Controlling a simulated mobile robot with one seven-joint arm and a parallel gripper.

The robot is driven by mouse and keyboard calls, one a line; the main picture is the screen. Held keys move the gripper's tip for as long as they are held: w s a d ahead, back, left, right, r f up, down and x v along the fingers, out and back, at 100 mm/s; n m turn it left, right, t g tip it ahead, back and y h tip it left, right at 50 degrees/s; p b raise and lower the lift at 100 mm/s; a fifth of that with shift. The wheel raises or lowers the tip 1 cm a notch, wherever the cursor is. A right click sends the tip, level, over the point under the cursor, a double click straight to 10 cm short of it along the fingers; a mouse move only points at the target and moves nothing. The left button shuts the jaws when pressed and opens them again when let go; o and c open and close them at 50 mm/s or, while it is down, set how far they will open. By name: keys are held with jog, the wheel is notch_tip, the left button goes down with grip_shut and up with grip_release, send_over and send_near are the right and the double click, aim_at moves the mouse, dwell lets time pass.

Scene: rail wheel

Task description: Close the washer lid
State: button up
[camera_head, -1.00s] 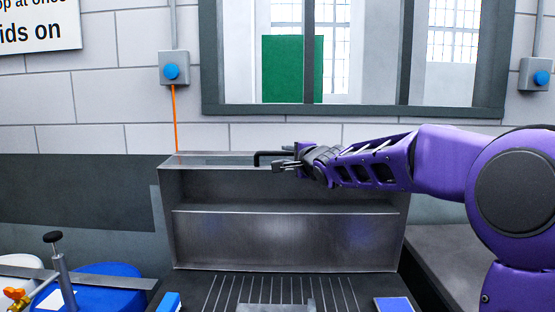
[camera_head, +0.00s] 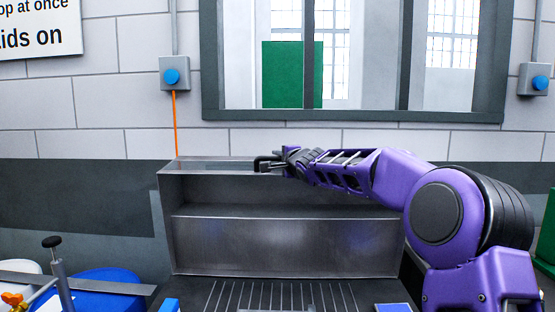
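The washer lid (camera_head: 285,247) is a grey metal box-like hood. It stands raised behind the dark ribbed top of the washer (camera_head: 282,296), with its hollow inside facing me. A black bar handle (camera_head: 262,159) shows at its upper edge. My gripper (camera_head: 268,166) is at this handle, left of the lid's middle, with its fingers pointing left. The fingers overlap the handle in the picture. I cannot tell whether they touch it or are closed around it. My purple arm reaches in from the right and hides part of the lid's upper right.
A blue drum (camera_head: 108,287) with a brass valve (camera_head: 13,299) and a black-knobbed lever (camera_head: 53,242) stands at the lower left. Blue-buttoned boxes (camera_head: 173,76) hang on the brick wall behind, beside a window (camera_head: 355,117). Green bins (camera_head: 548,235) stand at the far right.

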grip_shut()
dwell(1.2)
